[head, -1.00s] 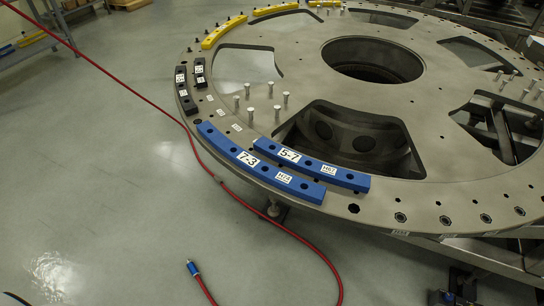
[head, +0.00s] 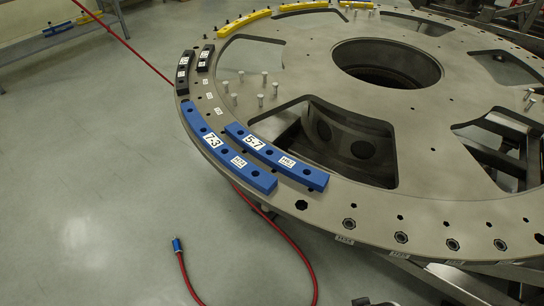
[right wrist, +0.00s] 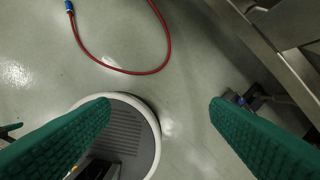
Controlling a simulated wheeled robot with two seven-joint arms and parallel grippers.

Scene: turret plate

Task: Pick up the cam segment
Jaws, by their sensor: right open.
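Two curved blue cam segments lie on the left rim of the round grey turret plate (head: 445,190) in the head view. The outer one, labelled 7-3 (head: 197,129), lies along the edge. The inner one, labelled 5-7 (head: 314,179), lies beside it. Two short black segments (head: 183,73) (head: 205,57) and yellow segments (head: 248,19) lie further back on the rim. My right gripper (right wrist: 160,103) shows in the right wrist view with its green fingers wide apart and empty, above the floor. No segment shows there. My left gripper is not in view.
Upright metal pins (head: 233,98) stand on the plate near the blue segments. A red hose (head: 290,243) with a blue end lies on the floor, also visible in the right wrist view (right wrist: 163,35). A shelf (head: 60,45) stands at the back left. Open floor lies left of the plate.

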